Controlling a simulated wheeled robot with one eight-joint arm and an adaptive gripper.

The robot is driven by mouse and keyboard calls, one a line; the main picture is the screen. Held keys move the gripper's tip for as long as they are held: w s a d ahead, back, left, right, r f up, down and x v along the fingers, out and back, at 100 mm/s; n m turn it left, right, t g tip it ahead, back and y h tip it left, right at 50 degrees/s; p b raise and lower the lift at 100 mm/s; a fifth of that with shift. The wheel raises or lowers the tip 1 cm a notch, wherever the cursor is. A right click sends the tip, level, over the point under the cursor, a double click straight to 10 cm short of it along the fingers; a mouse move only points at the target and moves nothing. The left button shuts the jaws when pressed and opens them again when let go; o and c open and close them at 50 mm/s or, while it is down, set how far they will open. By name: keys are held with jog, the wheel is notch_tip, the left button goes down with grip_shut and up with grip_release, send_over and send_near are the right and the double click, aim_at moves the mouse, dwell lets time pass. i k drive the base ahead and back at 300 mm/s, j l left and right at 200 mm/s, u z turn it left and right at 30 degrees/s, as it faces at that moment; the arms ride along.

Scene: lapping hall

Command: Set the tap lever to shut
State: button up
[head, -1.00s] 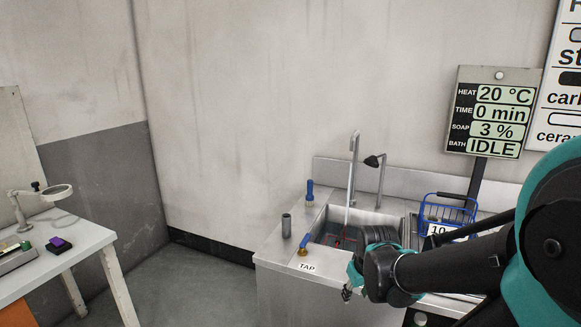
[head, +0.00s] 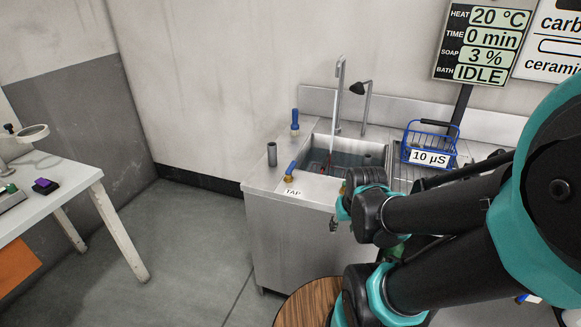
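The tap lever (head: 291,168) is a blue handle on a brass base at the sink's front left corner, behind a label reading TAP (head: 293,192). The handle slants up from its base. The tall grey tap (head: 339,95) stands at the back of the sink, and a thin stream appears to run down from it into the basin. My gripper (head: 333,226) hangs in front of the sink's front face, to the right of and below the lever, apart from it. Its fingers are small and dark, and their opening does not show clearly.
A grey cylinder (head: 272,153) and a blue-handled brush (head: 295,122) stand on the sink's left rim. A blue wire basket (head: 429,142) labelled 10 µS sits on the right. A round wooden top (head: 300,304) is in front. A white table (head: 60,195) stands left, with free floor between.

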aim_at(289, 171)
jog(key=i+j+z, duration=0.25)
jog(key=j, duration=0.15)
jog(key=j+z, duration=0.25)
jog(key=j, duration=0.2)
jog(key=i+j+z, duration=0.1)
jog(key=j+z, duration=0.15)
jog(key=j, duration=0.2)
jog(key=k, duration=0.5)
